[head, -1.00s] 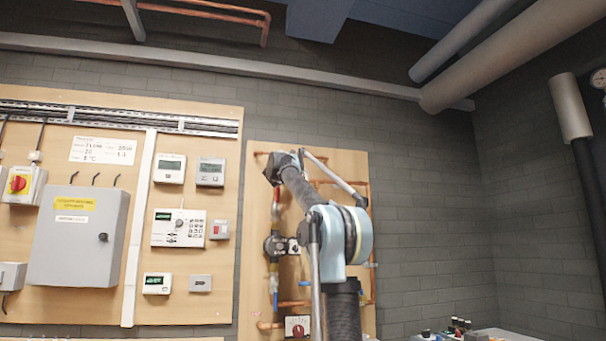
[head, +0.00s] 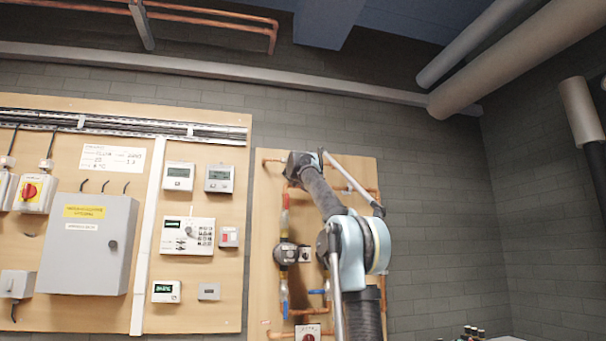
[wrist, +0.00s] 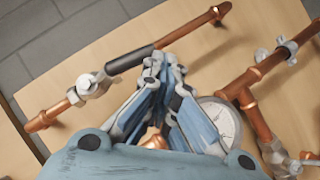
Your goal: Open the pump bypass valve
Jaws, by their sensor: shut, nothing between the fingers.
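In the wrist view a copper pipe runs along the upper left with a silver valve body (wrist: 88,87) and a dark grey lever-like sleeve (wrist: 130,62). I cannot tell for sure that this is the bypass valve. My gripper (wrist: 162,62) is shut and empty, with its tips beside the right end of the dark sleeve. I cannot tell whether they touch it. In the head view the arm's end is by the upper pipes of the right board (head: 345,165), and the fingers are not clear there. The red-handled valve (head: 285,200) and pump (head: 286,253) show left of the arm.
A round gauge (wrist: 222,120) sits behind the right finger, and more copper pipe (wrist: 255,80) stands to the right. In the head view a blue-handled valve (head: 283,290) is below the pump. A grey cabinet (head: 88,243) and controllers fill the left board.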

